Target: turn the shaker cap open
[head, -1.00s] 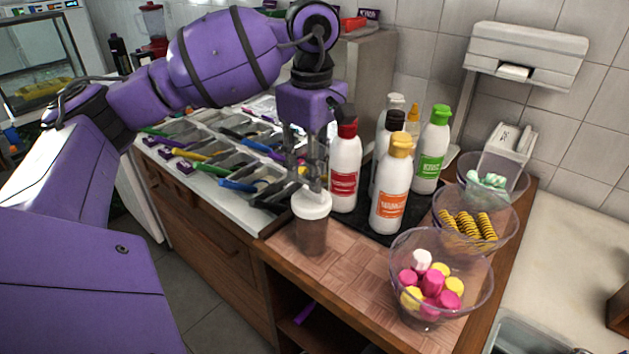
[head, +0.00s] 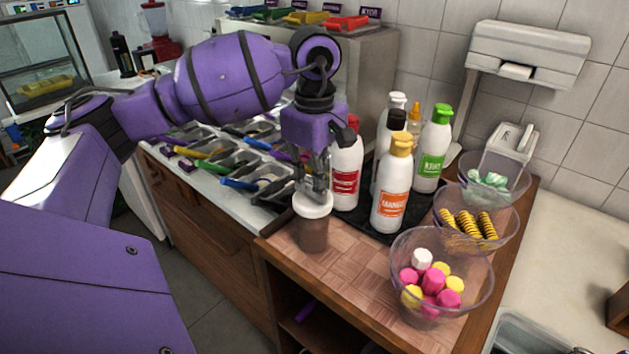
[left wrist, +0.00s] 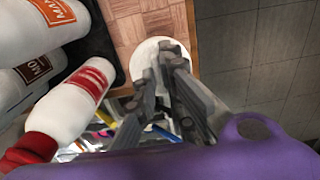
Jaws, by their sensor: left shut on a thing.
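The shaker has a brown body (head: 313,236) and a white cap (head: 313,212). It stands upright on the wooden counter end, left of the sauce bottles. My left gripper (head: 316,192) points down onto the cap from above, and its fingers are shut on the top of the cap. In the left wrist view the cap (left wrist: 147,58) shows as a white disc, partly hidden by the fingers (left wrist: 172,55). What exactly lies between the fingertips is hidden. My right gripper is not in view.
A red-capped bottle (head: 346,178) stands close to the right of my left gripper. An orange-capped bottle (head: 392,192) and a green-capped bottle (head: 432,155) stand beyond it. A bowl of sweets (head: 388,287) is at front right. Topping trays (head: 215,150) lie behind left.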

